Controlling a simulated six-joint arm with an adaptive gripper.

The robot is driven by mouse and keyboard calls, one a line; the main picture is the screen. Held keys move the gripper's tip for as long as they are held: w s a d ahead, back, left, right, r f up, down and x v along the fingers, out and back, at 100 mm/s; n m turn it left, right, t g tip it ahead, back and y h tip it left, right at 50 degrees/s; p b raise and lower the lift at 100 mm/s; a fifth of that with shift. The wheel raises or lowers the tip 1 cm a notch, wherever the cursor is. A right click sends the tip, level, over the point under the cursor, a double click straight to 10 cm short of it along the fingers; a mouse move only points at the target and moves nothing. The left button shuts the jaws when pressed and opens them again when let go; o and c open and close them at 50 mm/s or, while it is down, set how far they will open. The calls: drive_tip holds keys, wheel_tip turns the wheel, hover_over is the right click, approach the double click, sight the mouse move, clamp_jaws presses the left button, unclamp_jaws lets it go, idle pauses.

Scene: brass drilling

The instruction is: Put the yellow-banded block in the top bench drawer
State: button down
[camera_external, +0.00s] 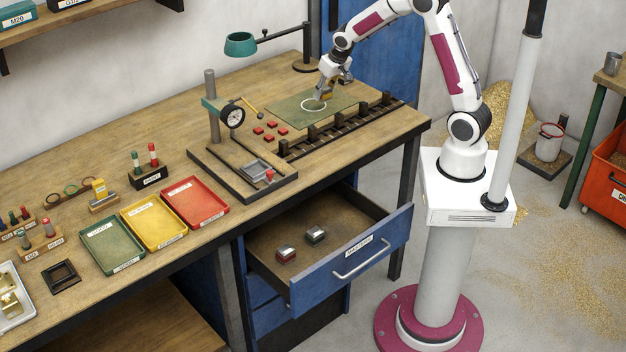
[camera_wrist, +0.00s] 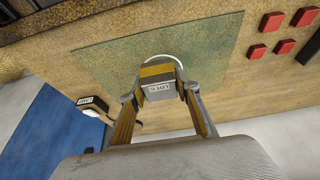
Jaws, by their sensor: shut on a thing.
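In the wrist view, the yellow-banded block (camera_wrist: 157,80) is a grey block with a yellow band and a white label on its face. My gripper (camera_wrist: 160,94) is shut on it, one finger on each side. The block is over the white ring on the green mat (camera_wrist: 105,50); I cannot tell whether it touches the mat. In the external view, my gripper (camera_external: 325,92) is at that ring, and the block is mostly hidden by the fingers.
A black slotted rail (camera_external: 340,128) and several red squares (camera_external: 270,132) lie near the mat. A dial gauge stand (camera_external: 212,110) and a green lamp (camera_external: 241,44) rise from the bench. Green, yellow and red trays (camera_external: 195,222) sit further left. The drawer's right part is bare.

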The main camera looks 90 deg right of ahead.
sight(324, 111)
drive_tip(key=shift+f, duration=0.4)
drive_tip(key=shift+f, duration=1.85)
drive_tip(key=shift+f, duration=0.1)
drive_tip(key=c, duration=1.5)
unclamp_jaws()
drive_tip(key=shift+f, duration=0.1)
drive_tip(key=v, duration=1.2)
